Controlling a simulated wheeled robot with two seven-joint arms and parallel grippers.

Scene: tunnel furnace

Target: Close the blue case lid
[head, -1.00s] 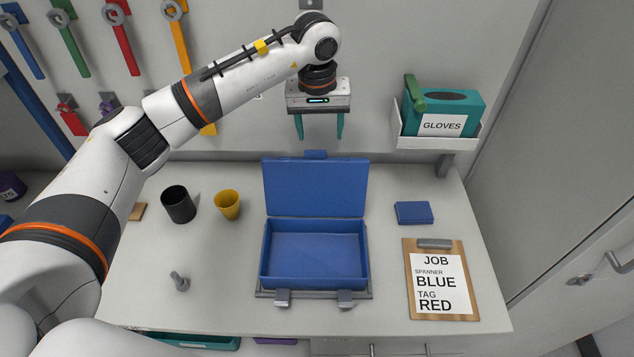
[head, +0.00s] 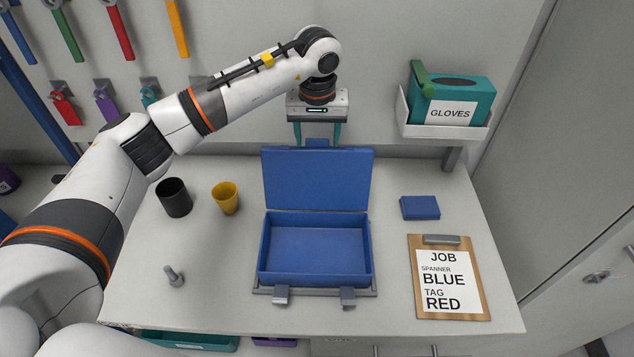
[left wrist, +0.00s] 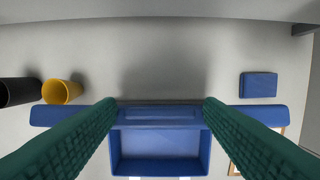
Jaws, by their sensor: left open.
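The blue case (head: 316,280) stands on the worktop, empty inside, with two grey latches on its front edge. Its lid (head: 317,180) is open, standing up at the back with a small tab on top. My left gripper (head: 317,138) is open and points down at the lid's top edge, apparently just behind it; its fingertips meet the edge in the picture. In the left wrist view the lid (left wrist: 160,113) runs crosswise below the spread fingers (left wrist: 160,103), with the case tray (left wrist: 160,150) beyond. Contact cannot be told. My right gripper is out of view.
A black cup (head: 174,199) and a yellow cup (head: 225,199) stand left of the case. A grey bolt-like piece (head: 173,275) is at front left. A blue block (head: 420,208) and a clipboard (head: 449,280) lie right. A glove box (head: 452,100) hangs on the back wall.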

